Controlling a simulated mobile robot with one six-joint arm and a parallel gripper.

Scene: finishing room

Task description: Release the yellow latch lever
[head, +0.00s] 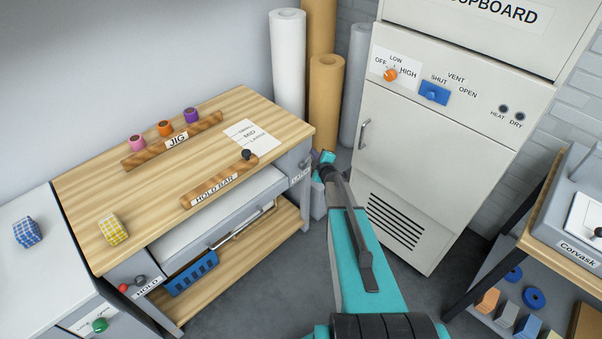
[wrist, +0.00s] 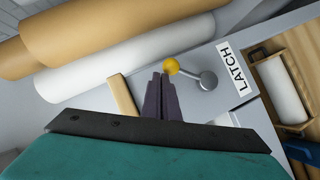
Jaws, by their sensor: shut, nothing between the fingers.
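The latch lever shows in the wrist view as a yellow ball knob (wrist: 171,66) on a short grey arm, with a round grey pivot (wrist: 208,80) to its right. It is mounted on the grey panel beside the LATCH label (wrist: 233,73). My gripper (wrist: 160,76) is shut and empty, its dark fingertips just below and left of the yellow knob. I cannot tell whether they touch it. In the head view my arm reaches to the right end of the workbench, near the LATCH label (head: 300,174); the yellow knob cannot be made out there.
The wooden workbench (head: 85,190) carries a jig (head: 205,130) and a hold bar (head: 190,201). Tall rolls (head: 287,70) stand behind its right end. A grey drying cupboard (head: 425,160) stands right of my arm. Grey floor shows between bench and cupboard.

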